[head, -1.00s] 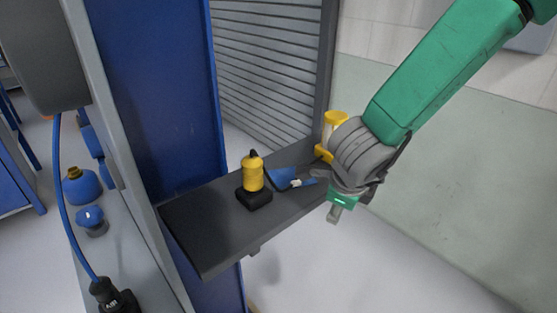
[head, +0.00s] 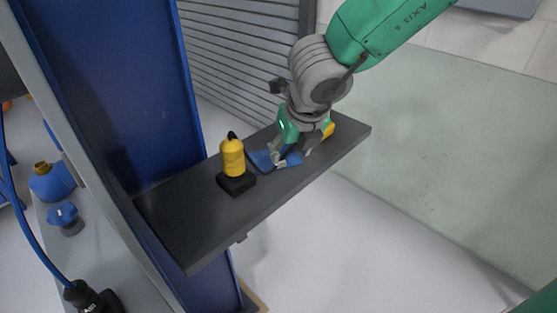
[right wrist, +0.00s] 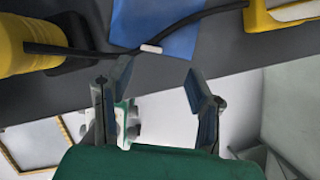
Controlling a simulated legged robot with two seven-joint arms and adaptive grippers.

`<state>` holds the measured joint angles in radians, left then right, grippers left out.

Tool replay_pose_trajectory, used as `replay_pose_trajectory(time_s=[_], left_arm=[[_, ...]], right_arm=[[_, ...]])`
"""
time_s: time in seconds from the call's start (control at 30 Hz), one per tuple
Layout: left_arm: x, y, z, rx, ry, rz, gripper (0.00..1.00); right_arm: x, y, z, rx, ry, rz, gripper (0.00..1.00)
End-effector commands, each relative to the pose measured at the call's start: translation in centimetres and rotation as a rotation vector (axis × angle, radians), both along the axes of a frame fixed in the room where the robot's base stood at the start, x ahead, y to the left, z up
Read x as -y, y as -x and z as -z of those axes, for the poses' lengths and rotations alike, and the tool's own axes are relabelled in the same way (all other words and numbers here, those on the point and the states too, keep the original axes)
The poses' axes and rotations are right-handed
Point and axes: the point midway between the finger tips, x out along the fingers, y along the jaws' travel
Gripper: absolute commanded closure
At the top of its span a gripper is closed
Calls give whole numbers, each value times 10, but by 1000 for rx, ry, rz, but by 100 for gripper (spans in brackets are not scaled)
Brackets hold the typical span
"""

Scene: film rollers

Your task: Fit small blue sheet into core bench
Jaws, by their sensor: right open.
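The small blue sheet (head: 262,160) lies on the dark grey bench (head: 190,222), partly hidden by my right gripper (head: 292,157) in the head view. It also shows at the top of the right wrist view (right wrist: 165,28), with a dark cable and a small white piece across it. My right gripper is open and empty, its fingers spread just short of the sheet's near side in the wrist view (right wrist: 158,82). I cannot tell whether a finger touches the sheet. My left gripper is not in view.
A yellow bottle on a black base (head: 232,160) stands left of the sheet. A yellow item (head: 328,130) sits behind my right gripper. A blue panel (head: 120,90) rises at the bench's left end. The bench's front left part is bare.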

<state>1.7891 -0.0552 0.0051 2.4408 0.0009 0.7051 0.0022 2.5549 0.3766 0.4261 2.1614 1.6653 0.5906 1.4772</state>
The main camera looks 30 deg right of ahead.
Motion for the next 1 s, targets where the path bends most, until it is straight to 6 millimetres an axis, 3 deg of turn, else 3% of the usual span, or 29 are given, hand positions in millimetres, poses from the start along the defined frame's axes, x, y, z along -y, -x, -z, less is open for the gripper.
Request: replay_pose_trajectory(time_s=[0.33, 0.6, 0.7, 0.73, 1.0], left_arm=[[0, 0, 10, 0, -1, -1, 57], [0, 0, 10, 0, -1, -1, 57], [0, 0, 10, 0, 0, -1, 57], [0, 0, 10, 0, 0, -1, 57], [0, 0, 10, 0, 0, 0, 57]], right_arm=[[-5, -19, 41, -3, 9, -3, 53], [3, -21, 46, 0, 1, -2, 53], [3, -21, 46, 0, 0, -2, 89], [3, -21, 46, 0, 0, -2, 94], [-1, -21, 46, -2, 5, -1, 94]])
